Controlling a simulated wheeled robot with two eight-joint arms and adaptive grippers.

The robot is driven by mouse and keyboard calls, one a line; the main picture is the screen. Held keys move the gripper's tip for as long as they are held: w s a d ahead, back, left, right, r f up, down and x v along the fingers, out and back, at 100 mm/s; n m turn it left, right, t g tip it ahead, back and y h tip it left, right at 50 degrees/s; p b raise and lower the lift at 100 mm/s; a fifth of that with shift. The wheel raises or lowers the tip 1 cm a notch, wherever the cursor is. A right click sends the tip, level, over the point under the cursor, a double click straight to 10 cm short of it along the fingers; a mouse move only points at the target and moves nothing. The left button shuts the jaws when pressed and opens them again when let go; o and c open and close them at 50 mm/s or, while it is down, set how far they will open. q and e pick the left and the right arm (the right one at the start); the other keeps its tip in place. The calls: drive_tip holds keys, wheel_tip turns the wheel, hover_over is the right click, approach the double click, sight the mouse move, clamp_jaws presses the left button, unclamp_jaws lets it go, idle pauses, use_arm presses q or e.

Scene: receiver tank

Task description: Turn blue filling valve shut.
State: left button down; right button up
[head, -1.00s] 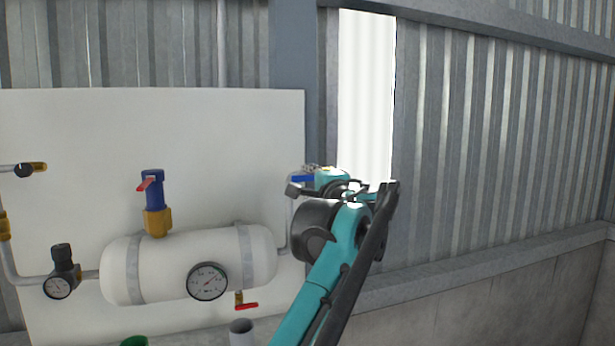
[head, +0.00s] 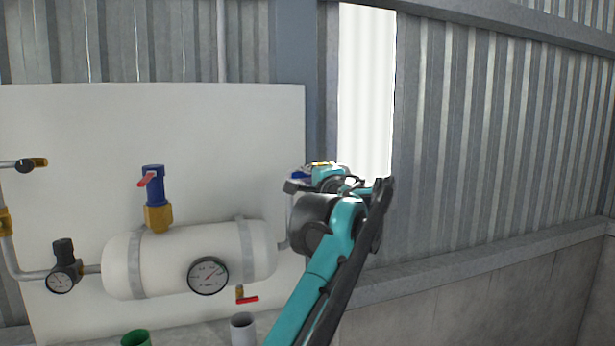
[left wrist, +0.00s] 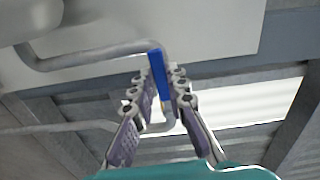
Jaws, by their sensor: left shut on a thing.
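The blue filling valve's handle (left wrist: 156,62) shows in the left wrist view as a flat blue bar between the two fingers of my left gripper (left wrist: 163,82). The fingers are shut on it. In the head view my left gripper (head: 306,176) is at the right edge of the white panel, above the right end of the tank. Only a small blue bit of the handle (head: 298,175) shows there; my gripper and wrist hide most of the valve. My right gripper is in neither view.
The white tank (head: 175,266) carries a gauge (head: 208,276), a blue valve with a red lever (head: 154,190) and a red drain lever (head: 248,299). A regulator (head: 63,265) is at left. A grey pipe end (head: 243,328) and green cup (head: 136,338) are below.

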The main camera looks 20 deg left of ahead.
use_arm(q)
drive_tip(key=w+d+f+n+p, duration=0.1)
drive_tip(key=d+f+n, duration=0.1)
drive_tip(key=n, duration=0.6)
drive_tip(key=w+d+f+n+p, duration=0.1)
drive_tip(key=w+d+f+n, duration=0.1)
drive_tip(key=n, duration=0.7)
drive_tip(key=shift+w+d+f, duration=0.3)
drive_tip(key=shift+d+f, duration=0.3)
drive_tip(key=shift+f, duration=0.35)
drive_tip(key=shift+n, duration=0.3)
drive_tip(key=c, duration=1.5)
unclamp_jaws()
drive_tip(key=shift+d, duration=0.1)
drive_tip(key=v, duration=1.2)
